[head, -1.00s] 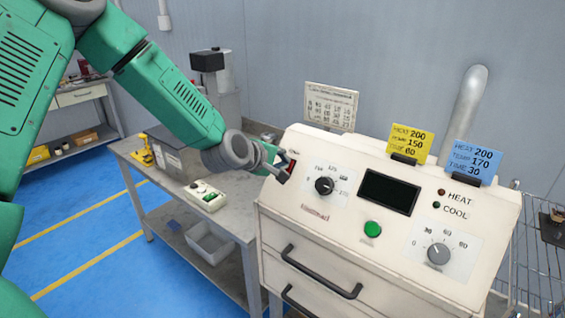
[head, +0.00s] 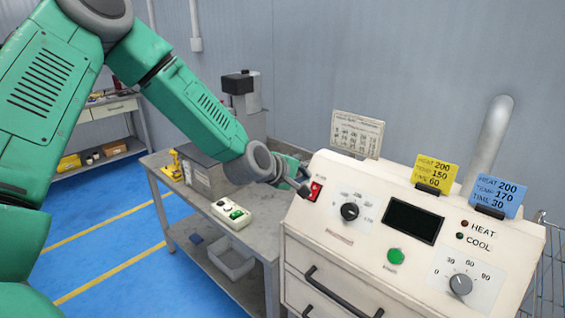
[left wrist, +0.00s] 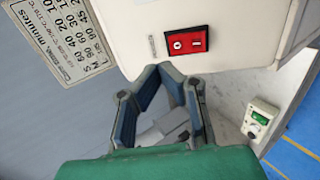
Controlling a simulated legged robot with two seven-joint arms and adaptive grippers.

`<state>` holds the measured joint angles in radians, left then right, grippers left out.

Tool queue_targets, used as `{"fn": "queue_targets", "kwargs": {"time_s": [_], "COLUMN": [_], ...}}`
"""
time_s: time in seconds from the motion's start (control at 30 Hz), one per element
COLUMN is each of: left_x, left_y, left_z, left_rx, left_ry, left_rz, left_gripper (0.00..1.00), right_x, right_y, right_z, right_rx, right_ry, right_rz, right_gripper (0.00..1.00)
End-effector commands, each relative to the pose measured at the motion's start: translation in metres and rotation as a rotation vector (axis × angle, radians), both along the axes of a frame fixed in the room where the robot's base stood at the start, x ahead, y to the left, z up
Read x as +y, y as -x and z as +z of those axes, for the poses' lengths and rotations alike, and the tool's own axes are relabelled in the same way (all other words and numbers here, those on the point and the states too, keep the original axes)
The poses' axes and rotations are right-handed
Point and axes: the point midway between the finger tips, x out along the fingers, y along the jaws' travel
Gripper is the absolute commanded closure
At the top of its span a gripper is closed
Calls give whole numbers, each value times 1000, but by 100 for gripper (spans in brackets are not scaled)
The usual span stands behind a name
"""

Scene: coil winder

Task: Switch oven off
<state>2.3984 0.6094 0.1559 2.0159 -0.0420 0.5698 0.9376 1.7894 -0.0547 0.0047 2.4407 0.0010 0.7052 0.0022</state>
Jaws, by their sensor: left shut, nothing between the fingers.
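The oven (head: 330,229) is a cream cabinet with a sloped control panel. Its red rocker switch (head: 315,190) sits at the panel's upper left corner. The switch also shows in the left wrist view (left wrist: 187,42), just beyond the fingers, with white marks on its face. My left gripper (head: 301,184) is just left of the switch, close to the panel's edge. In the left wrist view the fingertips (left wrist: 170,70) come together with nothing between them, apart from the switch. The panel display (head: 412,221) is dark. My right gripper is not in view.
The panel has a black knob (head: 349,211), a green button (head: 396,256) and a grey knob (head: 460,284). Yellow (head: 436,173) and blue (head: 492,192) cards and a printed sign (head: 357,133) stand on top. A grey bench (head: 180,207) with a small control box (head: 231,214) stands left.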

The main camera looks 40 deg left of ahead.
Motion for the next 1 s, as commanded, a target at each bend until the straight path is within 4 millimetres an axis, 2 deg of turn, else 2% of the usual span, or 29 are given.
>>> {"fn": "queue_targets", "kwargs": {"time_s": [0.03,0.5,0.67,1.0], "left_x": [0,4,6,6], "left_y": [7,60,67,68], "left_z": [8,60,66,67], "left_rx": [-3,0,2,3], "left_ry": [2,-1,-1,0], "left_rz": [0,1,1,1], "left_gripper": [100,100,100,100], "right_x": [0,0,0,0], "right_y": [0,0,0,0], "right_z": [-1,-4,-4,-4], "right_rx": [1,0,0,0], "right_ry": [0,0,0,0], "right_rz": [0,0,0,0], "right_gripper": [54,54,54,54]}}
